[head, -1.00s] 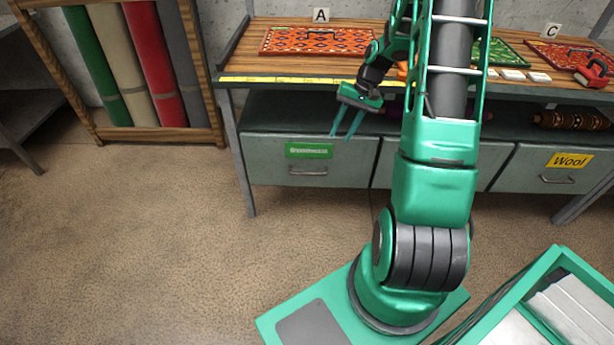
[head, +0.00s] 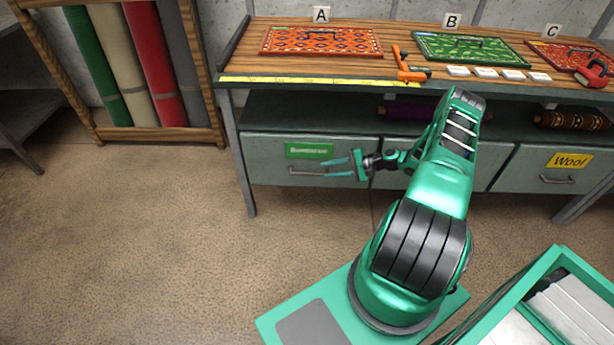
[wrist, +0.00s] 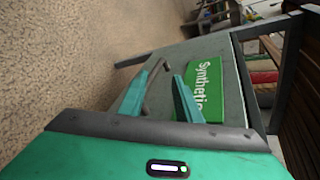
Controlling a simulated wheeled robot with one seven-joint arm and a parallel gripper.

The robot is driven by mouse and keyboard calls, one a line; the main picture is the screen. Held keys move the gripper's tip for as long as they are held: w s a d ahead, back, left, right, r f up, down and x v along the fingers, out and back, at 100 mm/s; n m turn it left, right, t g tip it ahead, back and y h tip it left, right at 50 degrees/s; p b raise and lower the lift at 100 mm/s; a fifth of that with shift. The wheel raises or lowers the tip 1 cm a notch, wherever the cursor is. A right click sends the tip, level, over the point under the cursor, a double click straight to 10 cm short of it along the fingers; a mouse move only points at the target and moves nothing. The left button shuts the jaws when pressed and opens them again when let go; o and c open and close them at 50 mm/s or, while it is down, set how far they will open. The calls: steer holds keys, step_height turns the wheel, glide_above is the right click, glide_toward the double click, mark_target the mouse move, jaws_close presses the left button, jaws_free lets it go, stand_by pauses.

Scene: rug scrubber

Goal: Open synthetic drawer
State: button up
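The synthetic drawer (head: 265,175) is the left grey drawer under the workbench, with a green label (head: 309,150) and a metal bar handle (head: 306,172). It looks closed. My gripper (head: 324,168) is low in front of this drawer, pointing left, at about handle height. I cannot tell whether a finger touches the handle.
A drawer labelled "Wool" (head: 569,160) is at the right. Rug samples (head: 320,41), an orange tool (head: 408,68) and white blocks (head: 485,73) lie on the benchtop. A rack of rug rolls (head: 125,60) stands left. The floor (head: 150,230) before the drawer is clear.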

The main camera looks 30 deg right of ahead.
mark_target(315, 174)
step_height(315, 174, down, 5)
steer(key=m+t, duration=0.3)
steer(key=x, duration=0.9)
steer(key=shift+w, duration=0.6)
